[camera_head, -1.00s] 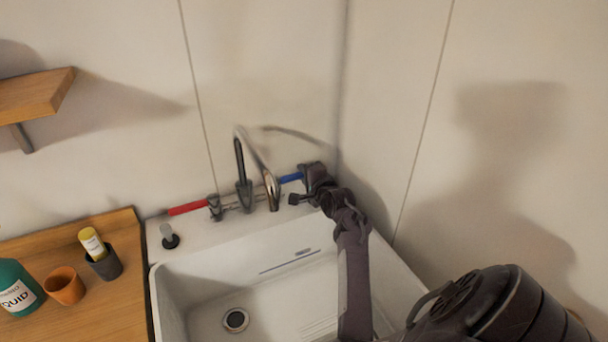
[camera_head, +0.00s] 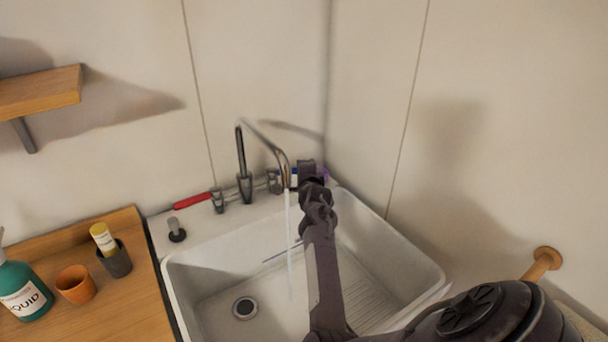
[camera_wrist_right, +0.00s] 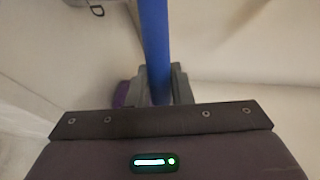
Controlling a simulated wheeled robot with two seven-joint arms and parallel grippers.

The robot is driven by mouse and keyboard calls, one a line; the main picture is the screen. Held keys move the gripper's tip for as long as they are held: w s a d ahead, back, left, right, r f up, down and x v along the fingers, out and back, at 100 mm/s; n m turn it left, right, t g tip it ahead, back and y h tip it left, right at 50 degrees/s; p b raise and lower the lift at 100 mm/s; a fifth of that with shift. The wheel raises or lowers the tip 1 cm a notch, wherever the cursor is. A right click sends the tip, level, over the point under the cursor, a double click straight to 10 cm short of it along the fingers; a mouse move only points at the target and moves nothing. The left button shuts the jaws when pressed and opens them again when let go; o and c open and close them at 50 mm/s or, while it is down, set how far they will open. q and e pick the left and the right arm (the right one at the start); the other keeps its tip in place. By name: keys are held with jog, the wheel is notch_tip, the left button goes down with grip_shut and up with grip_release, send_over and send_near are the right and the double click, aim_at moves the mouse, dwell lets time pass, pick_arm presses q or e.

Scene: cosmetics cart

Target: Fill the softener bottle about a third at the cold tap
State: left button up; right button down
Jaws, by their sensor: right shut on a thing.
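The chrome tap (camera_head: 243,160) stands at the back of the white sink (camera_head: 178,275), and a thin stream of water (camera_head: 289,235) falls from its spout into the basin. My right gripper (camera_head: 304,176) is behind the spout at the right end of the tap. In the right wrist view my right gripper (camera_wrist_right: 158,88) is shut on the blue cold tap handle (camera_wrist_right: 155,45). A purple thing (camera_head: 323,174) shows just right of the gripper, mostly hidden; I cannot tell whether it is the softener bottle. My left gripper is out of view.
The red handle (camera_head: 191,201) is on the tap's left. A wooden counter (camera_head: 85,236) at left holds a teal pump bottle (camera_head: 22,292), an orange cup (camera_head: 75,284) and a grey cup (camera_head: 117,262) with a yellow-capped tube. A wooden peg (camera_head: 543,261) is on the right wall.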

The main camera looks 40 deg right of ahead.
jog(key=shift+s+a+m+g+h, duration=0.45)
jog(key=shift+m+g+h, duration=0.15)
jog(key=shift+m+h, duration=0.2)
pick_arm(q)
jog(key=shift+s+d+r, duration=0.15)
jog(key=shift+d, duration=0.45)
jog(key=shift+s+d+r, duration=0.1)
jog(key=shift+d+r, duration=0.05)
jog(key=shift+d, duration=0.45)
pick_arm(e)
jog(key=shift+s, duration=0.1)
jog(key=c, duration=1.3)
grip_release()
jog(key=shift+c, duration=0.2)
jog(key=shift+a, duration=0.15)
